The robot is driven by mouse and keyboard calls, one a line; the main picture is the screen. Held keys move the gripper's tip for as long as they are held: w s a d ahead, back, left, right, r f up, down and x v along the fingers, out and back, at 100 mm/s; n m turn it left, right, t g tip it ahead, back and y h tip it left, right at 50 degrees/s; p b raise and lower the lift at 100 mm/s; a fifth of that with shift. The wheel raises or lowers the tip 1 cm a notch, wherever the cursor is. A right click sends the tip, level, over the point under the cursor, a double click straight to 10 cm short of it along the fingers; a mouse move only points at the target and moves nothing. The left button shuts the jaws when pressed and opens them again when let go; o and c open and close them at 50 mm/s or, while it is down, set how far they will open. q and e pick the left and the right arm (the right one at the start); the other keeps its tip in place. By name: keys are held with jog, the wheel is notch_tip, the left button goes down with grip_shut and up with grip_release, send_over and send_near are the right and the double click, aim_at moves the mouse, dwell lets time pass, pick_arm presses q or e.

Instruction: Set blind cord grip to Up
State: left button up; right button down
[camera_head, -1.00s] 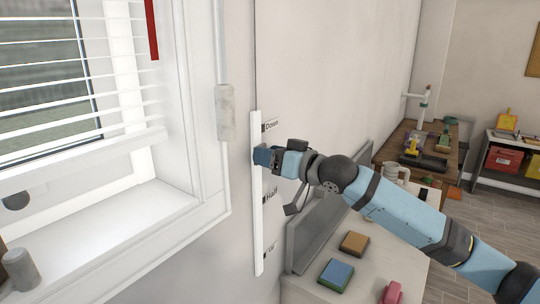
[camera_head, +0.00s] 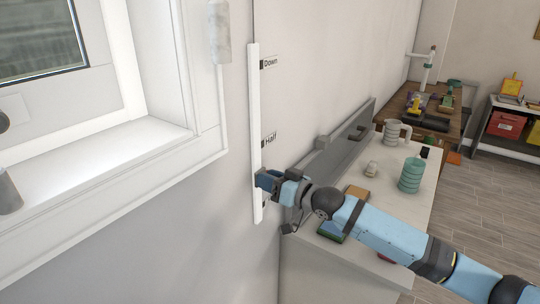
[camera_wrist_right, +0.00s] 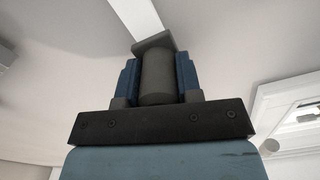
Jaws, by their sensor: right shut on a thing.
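A white vertical rail (camera_head: 255,120) runs down the wall beside the window. It has small labels, "Down" (camera_head: 268,62) near its top and "Half" (camera_head: 268,140) around its middle. A lower label is mostly hidden by my right gripper (camera_head: 264,181). That gripper is at the lower part of the rail, well below "Half" and a little above the rail's bottom end. In the right wrist view its blue fingers are shut on both sides of a dark grey cord grip (camera_wrist_right: 157,76), with the pale rail behind. My left gripper is not in view.
The window sill (camera_head: 100,155) juts out left of the rail. At right, a pale counter (camera_head: 340,270) carries a grey panel, a green ribbed object (camera_head: 411,175), a mug (camera_head: 393,131) and coloured blocks near my arm. A workbench stands behind it.

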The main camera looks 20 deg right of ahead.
aim_at(260, 212)
notch_tip(260, 212, down, 12)
jog(key=b, duration=0.4)
jog(key=shift+f, duration=0.35)
jog(key=c, duration=1.1)
grip_release()
jog(key=o, duration=0.3)
jog(key=shift+a, duration=0.1)
jog(key=shift+w+f, duration=0.1)
